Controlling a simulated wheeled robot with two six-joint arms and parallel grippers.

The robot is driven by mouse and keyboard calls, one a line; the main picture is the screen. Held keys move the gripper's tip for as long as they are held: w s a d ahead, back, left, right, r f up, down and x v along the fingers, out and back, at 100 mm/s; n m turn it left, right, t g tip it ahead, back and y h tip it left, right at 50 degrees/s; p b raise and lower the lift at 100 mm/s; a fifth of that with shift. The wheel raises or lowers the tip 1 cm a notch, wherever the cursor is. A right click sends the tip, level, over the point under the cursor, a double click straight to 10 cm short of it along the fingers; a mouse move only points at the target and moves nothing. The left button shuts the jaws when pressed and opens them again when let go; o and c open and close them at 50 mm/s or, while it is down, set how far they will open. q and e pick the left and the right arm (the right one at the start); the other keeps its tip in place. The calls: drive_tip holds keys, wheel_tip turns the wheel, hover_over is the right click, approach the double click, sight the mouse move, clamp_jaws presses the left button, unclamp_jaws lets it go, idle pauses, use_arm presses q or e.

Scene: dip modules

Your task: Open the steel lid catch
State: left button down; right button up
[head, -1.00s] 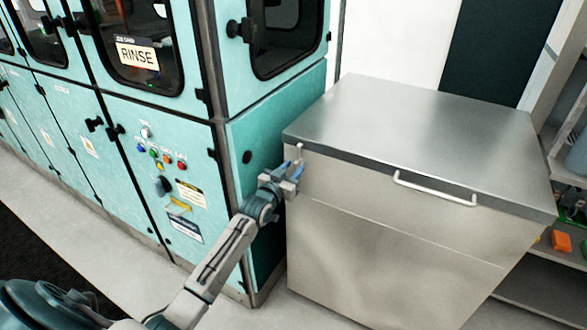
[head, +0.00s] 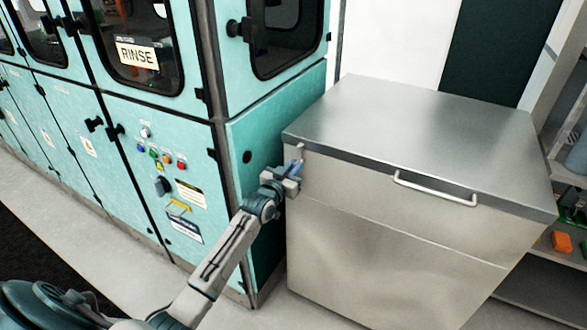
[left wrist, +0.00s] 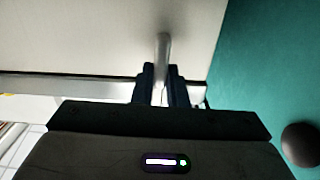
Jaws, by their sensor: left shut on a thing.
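The steel lid catch (head: 300,149) is a small metal lever at the left end of the steel chest's front, just under the lid (head: 420,130). My left gripper (head: 295,168) is at the catch. In the left wrist view the two dark fingers (left wrist: 161,88) are shut on the catch (left wrist: 163,48), whose pale rod stands out between and beyond them. The fingers hide part of the catch. The lid lies flat and closed on the chest (head: 385,220). My right gripper is in neither view.
A teal machine cabinet (head: 255,190) stands close on the left of the chest and my left arm. A white bar handle (head: 435,188) sits at the lid's front. Shelves (head: 545,290) with an orange item (head: 561,242) stand at the right.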

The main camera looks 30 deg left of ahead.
use_arm(q)
drive_tip(key=shift+d+f+m+b, duration=0.2)
drive_tip(key=shift+m+b, duration=1.15)
drive_tip(key=shift+m, duration=1.2)
drive_tip(key=shift+d+f+m+b, duration=0.2)
drive_tip(key=shift+m+b, duration=1.2)
drive_tip(key=shift+m, duration=1.2)
drive_tip(key=shift+d+f+m+b, duration=0.1)
drive_tip(key=shift+d+m+b, duration=0.1)
drive_tip(key=shift+m+b, duration=1.75)
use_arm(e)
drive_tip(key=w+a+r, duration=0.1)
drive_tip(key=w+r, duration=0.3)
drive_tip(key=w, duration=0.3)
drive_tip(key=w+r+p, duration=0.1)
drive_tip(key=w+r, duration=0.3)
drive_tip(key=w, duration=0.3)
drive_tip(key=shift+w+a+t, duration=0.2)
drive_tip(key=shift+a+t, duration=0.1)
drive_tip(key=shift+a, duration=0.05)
use_arm(q)
drive_tip(key=shift+m, duration=0.6)
drive_tip(key=c, duration=1.4)
unclamp_jaws()
drive_tip(key=shift+c, duration=0.2)
